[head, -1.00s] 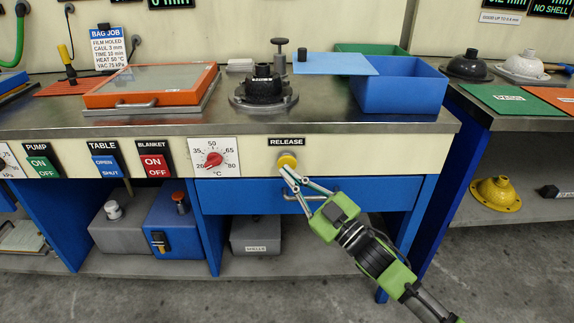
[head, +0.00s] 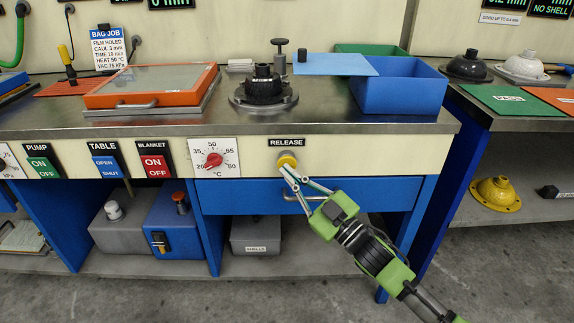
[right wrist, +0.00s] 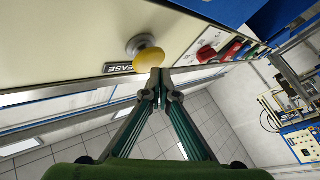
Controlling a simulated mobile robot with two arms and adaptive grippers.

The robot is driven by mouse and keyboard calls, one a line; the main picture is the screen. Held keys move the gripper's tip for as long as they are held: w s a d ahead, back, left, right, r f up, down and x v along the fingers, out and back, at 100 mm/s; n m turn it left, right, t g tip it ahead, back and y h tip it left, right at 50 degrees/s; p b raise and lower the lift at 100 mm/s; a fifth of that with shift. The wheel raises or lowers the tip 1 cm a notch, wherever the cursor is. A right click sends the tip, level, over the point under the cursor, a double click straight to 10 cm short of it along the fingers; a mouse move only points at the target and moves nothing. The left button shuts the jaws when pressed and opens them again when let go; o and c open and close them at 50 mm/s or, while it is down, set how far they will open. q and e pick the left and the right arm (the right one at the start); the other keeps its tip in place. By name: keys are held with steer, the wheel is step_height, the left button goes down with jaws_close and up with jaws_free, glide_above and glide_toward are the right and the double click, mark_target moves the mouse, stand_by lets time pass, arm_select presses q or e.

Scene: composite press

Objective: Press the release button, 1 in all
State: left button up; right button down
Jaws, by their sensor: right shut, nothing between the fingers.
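The yellow round release button (head: 287,160) sits on the cream front panel under the black RELEASE label (head: 286,142). It also shows in the right wrist view as a yellow cap (right wrist: 149,60) standing out from the panel on a grey collar. My right gripper (head: 286,170) is shut and empty, its fingertips just below the button face. In the right wrist view the closed fingertips (right wrist: 159,76) lie at the button's lower edge. I cannot tell whether they touch it. My left gripper is not in view.
A temperature dial (head: 214,159) and the red BLANKET switch (head: 154,160) are left of the button. A blue drawer (head: 350,195) with a handle lies below the panel. A blue bin (head: 400,92) stands on the bench above. Free floor lies in front.

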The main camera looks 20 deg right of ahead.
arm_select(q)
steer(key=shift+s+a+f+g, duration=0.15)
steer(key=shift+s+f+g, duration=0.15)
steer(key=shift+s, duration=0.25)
arm_select(e)
steer(key=shift+w, duration=0.1)
